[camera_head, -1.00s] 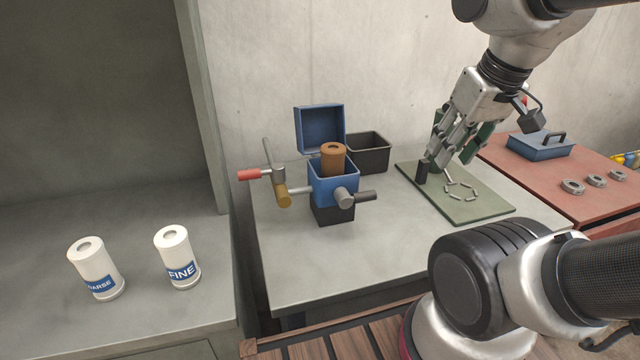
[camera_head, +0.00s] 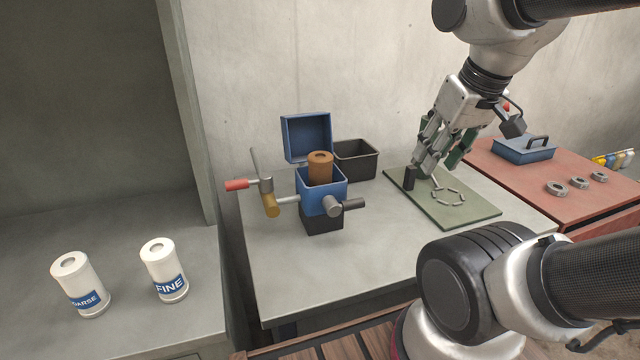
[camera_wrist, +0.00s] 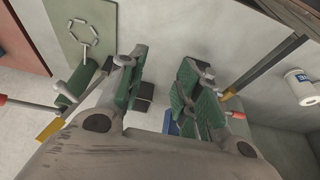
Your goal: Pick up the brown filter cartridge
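The brown filter cartridge (camera_head: 320,170) stands upright in the open blue housing (camera_head: 322,200) on the grey table, its top above the rim. The blue lid (camera_head: 306,138) is tilted back behind it. My gripper (camera_head: 430,168) is above the green mat, to the right of the cartridge and well apart from it. In the wrist view my gripper (camera_wrist: 162,92) shows two green-padded fingers spread apart with nothing between them. Part of the blue housing shows between and below the fingers there; the cartridge is not discernible in that view.
A red-handled valve (camera_head: 262,187) sticks out left of the housing. A black bin (camera_head: 357,160) stands behind it. The green mat (camera_head: 460,212) bears a black block (camera_head: 409,177) and a ring of small pieces. Two white cartridges (camera_head: 164,270) stand on the left bench.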

